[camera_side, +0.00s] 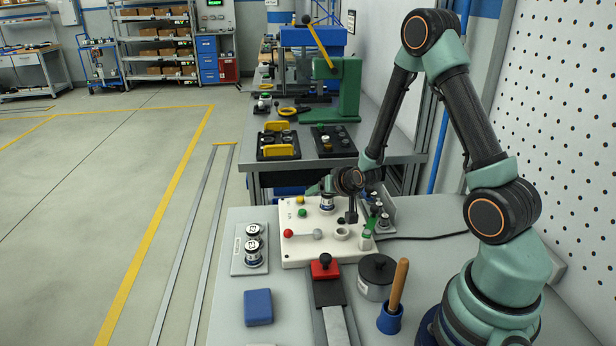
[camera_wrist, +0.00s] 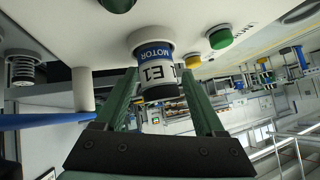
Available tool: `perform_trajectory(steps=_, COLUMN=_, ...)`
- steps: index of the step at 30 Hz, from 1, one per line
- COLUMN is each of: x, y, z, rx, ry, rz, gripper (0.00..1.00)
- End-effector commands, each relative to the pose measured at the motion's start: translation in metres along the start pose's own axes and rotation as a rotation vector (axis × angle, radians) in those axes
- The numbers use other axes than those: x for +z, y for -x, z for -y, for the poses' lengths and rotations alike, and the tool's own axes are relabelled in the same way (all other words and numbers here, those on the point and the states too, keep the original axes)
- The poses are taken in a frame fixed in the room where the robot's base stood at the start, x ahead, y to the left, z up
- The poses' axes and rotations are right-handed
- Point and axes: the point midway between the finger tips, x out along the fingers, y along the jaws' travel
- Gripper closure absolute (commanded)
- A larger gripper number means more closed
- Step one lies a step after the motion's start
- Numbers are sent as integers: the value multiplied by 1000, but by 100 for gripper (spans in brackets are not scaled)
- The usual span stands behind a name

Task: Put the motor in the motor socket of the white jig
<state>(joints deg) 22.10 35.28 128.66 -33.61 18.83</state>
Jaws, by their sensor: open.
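The white jig (camera_side: 290,252) lies on the bench in the side view. The motor (camera_side: 327,203), a silver cylinder with a blue band, stands upright at the jig's back part. In the wrist view the motor (camera_wrist: 152,65) shows its "MOTOR E1" label, and its base meets the white jig face (camera_wrist: 70,40) at a pale round collar. How deep it sits is hidden. My gripper (camera_wrist: 158,85) is open, with its green fingers on either side of the motor. In the side view my gripper (camera_side: 322,188) is small and beside the motor's upper part.
A grey plate (camera_side: 238,268) with two similar cylinders stands left of the jig. The jig also bears a red knob (camera_side: 288,233), a green button (camera_side: 302,212) and a white ring (camera_side: 342,232). A blue block (camera_side: 258,307), a red-topped clamp (camera_side: 325,270) and a lidded pot (camera_side: 376,279) stand in front.

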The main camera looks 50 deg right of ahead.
Motion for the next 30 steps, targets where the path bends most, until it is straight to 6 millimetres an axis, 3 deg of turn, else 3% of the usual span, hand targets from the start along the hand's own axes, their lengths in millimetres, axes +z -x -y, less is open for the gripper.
perform_trajectory(steps=15, x=-2, y=58, z=1, rx=-1, ry=0, rz=-2, gripper=29)
perform_trajectory(steps=24, x=-2, y=76, z=2, rx=-1, ry=2, rz=0, gripper=29)
perform_trajectory(steps=30, x=-12, y=94, z=27, rx=-27, ry=74, rz=44, gripper=29)
